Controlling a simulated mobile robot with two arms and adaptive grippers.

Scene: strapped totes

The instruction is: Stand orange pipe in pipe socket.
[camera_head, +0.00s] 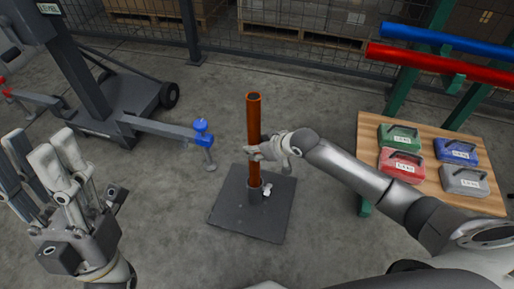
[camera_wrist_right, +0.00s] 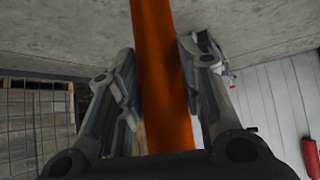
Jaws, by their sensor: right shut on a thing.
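The orange pipe (camera_head: 254,115) stands upright over the dark square base plate (camera_head: 232,215). Its lower end meets the short pipe socket (camera_head: 256,194) at the middle of that plate, and it looks to be inside. My right gripper (camera_head: 266,151) is shut on the pipe about halfway up, coming from the right. In the right wrist view the pipe (camera_wrist_right: 163,75) runs between the two fingers (camera_wrist_right: 160,95). My left gripper (camera_head: 40,160) is at the left edge, open and empty, away from the pipe.
A wheeled grey stand (camera_head: 105,95) with a blue-knobbed leg (camera_head: 202,135) is left of the plate. At right, a wooden table (camera_head: 370,130) holds several weight cases, with a rack carrying blue (camera_head: 430,38) and red (camera_head: 440,66) pipes behind. A mesh fence crosses the back.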

